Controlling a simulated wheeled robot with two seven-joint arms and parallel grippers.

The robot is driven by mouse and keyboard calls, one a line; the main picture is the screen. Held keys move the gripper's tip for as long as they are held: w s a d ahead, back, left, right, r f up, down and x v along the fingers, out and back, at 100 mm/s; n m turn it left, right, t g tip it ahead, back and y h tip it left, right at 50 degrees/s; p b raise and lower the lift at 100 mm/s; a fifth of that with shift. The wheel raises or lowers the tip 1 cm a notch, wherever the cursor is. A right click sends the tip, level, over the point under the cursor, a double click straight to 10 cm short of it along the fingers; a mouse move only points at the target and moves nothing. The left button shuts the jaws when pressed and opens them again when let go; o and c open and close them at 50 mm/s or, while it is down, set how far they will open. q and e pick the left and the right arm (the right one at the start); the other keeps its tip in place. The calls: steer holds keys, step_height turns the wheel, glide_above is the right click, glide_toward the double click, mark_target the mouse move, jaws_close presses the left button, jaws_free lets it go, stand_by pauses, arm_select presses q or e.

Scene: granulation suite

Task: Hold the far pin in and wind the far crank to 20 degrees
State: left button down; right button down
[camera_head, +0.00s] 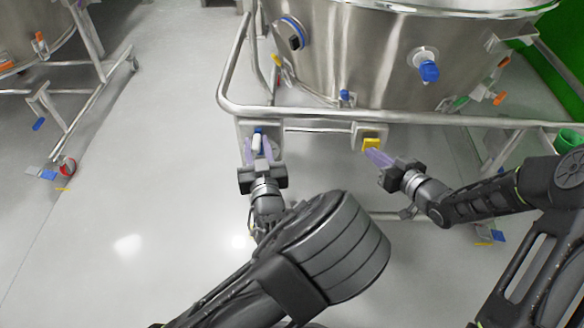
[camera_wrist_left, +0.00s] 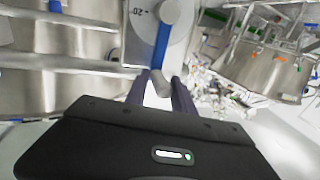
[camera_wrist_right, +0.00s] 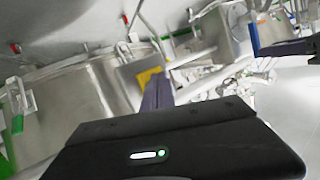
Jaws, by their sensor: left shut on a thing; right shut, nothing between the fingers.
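The crank (camera_head: 257,138) with a pale knob sits on a bracket of the vessel's frame, left of centre. In the left wrist view its blue arm (camera_wrist_left: 162,42) runs down from a round hub to a grey handle (camera_wrist_left: 157,101), beside a pale plate marked "20" (camera_wrist_left: 139,12). My left gripper (camera_head: 259,150) is shut on the crank handle. The yellow pin (camera_head: 371,143) sits on a grey bracket to the right; it also shows in the right wrist view (camera_wrist_right: 149,75). My right gripper (camera_head: 374,154) is shut, its fingertips at the pin, seemingly touching it. The contact itself is partly hidden.
A steel rail (camera_head: 330,113) runs above both brackets, in front of a large steel vessel (camera_head: 370,50). A second steel frame (camera_head: 88,75) stands at the left. A green cup-like part (camera_head: 569,139) is at the right.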

arm_select(q)
steer(key=shift+w+d+r, duration=0.1)
steer(key=shift+w+d, duration=0.15)
steer(key=shift+d, duration=0.35)
stand_by(0.3)
steer(key=shift+d, duration=0.5)
steer(key=shift+f, duration=0.2)
stand_by(0.6)
steer(key=shift+s+d+f, duration=0.1)
steer(key=shift+d+f, duration=0.1)
steer(key=shift+d, duration=0.05)
